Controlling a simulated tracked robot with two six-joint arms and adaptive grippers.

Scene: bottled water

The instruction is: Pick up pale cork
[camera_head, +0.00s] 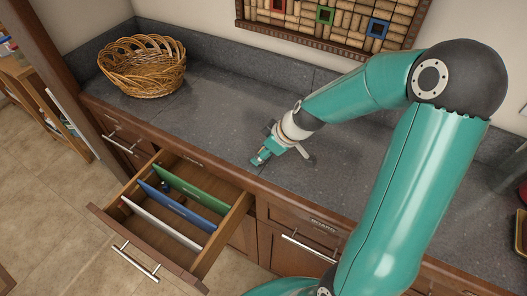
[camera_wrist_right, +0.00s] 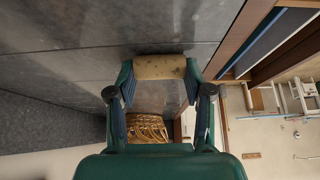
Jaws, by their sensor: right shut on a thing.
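My right gripper (camera_head: 262,158) is low over the grey counter, near its front edge, behind the open drawer. In the right wrist view my right gripper (camera_wrist_right: 160,78) is shut on the pale cork (camera_wrist_right: 160,67), a tan cylinder lying crosswise between both fingertips. The cork looks close to the counter; I cannot tell whether it touches it. In the head view the cork is too small or hidden to make out. My left gripper is not in view.
An open drawer (camera_head: 112,219) with green (camera_head: 193,188), blue (camera_head: 178,207) and white (camera_head: 161,223) dividers juts out in front. A wicker basket (camera_head: 143,68) stands at the counter's back left. The counter (camera_head: 222,110) between basket and gripper is clear. A framed cork board (camera_head: 345,22) hangs behind.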

